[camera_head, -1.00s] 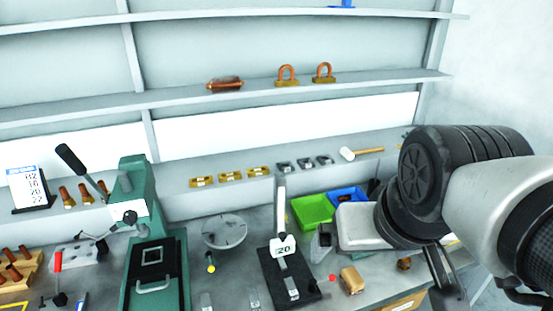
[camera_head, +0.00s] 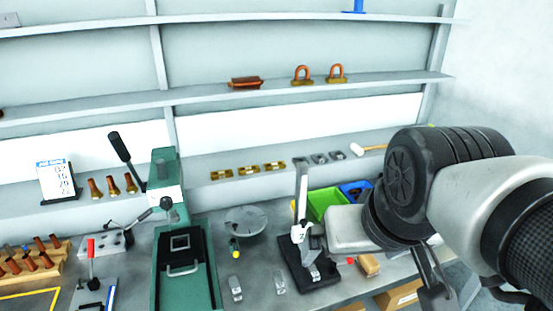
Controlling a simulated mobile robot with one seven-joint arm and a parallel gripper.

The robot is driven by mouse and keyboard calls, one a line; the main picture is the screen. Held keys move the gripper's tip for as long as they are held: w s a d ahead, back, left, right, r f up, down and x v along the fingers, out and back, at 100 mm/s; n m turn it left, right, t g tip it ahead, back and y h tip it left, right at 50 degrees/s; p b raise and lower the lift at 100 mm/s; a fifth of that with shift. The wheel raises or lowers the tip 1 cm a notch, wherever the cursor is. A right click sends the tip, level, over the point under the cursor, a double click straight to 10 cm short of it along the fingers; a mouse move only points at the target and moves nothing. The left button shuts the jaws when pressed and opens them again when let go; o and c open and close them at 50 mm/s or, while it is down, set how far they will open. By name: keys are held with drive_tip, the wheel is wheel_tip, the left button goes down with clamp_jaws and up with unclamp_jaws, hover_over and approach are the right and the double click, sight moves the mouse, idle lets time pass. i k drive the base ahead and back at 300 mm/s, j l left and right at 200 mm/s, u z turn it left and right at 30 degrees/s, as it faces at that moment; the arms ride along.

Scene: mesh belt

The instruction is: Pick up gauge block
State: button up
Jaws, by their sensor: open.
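My gripper (camera_head: 316,240) is at the right middle of the head view, over the bench beside the dark-based stand (camera_head: 312,277). It is open and seems empty; its fingers are small and partly hidden. Two small grey metal blocks, one (camera_head: 235,288) and another (camera_head: 279,282), lie on the bench left of that stand, apart from my gripper. I cannot tell which piece is the gauge block.
A green press (camera_head: 185,262) stands left of the small blocks, with a round grey dish (camera_head: 245,220) between. A green bin (camera_head: 328,203) and a blue bin (camera_head: 354,188) sit behind my gripper. A tan block (camera_head: 369,265) lies to the right.

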sight(312, 271)
drive_tip(key=i+l+u, duration=0.15)
drive_tip(key=u, duration=0.15)
drive_tip(key=i+l+u, duration=0.1)
drive_tip(key=l+u, duration=0.2)
drive_tip(key=k+u, duration=0.1)
drive_tip(key=u, duration=0.3)
